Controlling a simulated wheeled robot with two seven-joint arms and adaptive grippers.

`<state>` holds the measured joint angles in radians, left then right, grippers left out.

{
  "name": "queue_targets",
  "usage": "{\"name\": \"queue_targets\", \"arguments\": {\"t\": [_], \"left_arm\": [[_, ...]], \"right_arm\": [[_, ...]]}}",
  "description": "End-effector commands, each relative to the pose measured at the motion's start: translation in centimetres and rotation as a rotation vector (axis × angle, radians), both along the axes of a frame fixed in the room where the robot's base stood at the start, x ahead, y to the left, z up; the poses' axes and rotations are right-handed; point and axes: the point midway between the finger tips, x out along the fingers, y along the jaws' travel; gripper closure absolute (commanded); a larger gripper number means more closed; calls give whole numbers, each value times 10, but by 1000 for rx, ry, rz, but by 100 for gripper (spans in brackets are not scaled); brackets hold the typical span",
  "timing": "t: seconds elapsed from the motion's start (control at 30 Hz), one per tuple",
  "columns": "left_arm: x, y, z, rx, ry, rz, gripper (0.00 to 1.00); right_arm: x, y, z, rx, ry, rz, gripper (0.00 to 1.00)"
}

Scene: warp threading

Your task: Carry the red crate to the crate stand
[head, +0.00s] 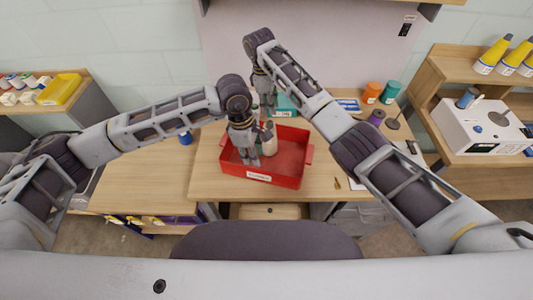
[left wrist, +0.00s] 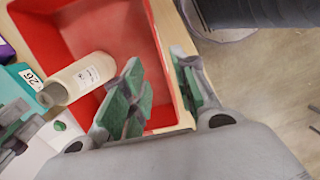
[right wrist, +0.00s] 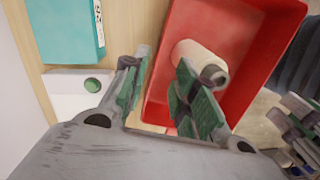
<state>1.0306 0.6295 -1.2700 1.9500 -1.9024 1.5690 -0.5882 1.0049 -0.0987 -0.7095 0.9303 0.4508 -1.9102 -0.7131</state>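The red crate (head: 292,176) sits on the wooden table, with a pale yarn cone (head: 269,143) inside it. My left gripper (head: 246,162) is at the crate's near-left part. In the left wrist view its fingers (left wrist: 160,92) are apart, one over the inside and one outside the near wall. My right gripper (head: 265,108) is at the far side. In the right wrist view its fingers (right wrist: 160,95) are apart, with the far wall between them and one finger beside the cone (right wrist: 200,62). Contact with the walls is not clear. No crate stand can be made out for certain.
A teal box (right wrist: 65,28) and a white device with a green button (right wrist: 85,86) lie just behind the crate. Orange (head: 371,92) and teal (head: 390,91) spools stand back right.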

Motion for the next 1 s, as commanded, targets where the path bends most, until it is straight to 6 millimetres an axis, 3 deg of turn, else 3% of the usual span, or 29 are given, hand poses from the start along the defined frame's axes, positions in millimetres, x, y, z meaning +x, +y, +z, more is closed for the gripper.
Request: {"name": "queue_targets", "arguments": {"t": [0.43, 1.0], "left_arm": [[-1, -2, -14, 0, 2, 1, 71], [-4, -12, -79, -1, 4, 2, 71]], "right_arm": [[-1, -3, -15, -2, 1, -1, 71], [-3, -12, -80, -2, 1, 0, 71]]}}
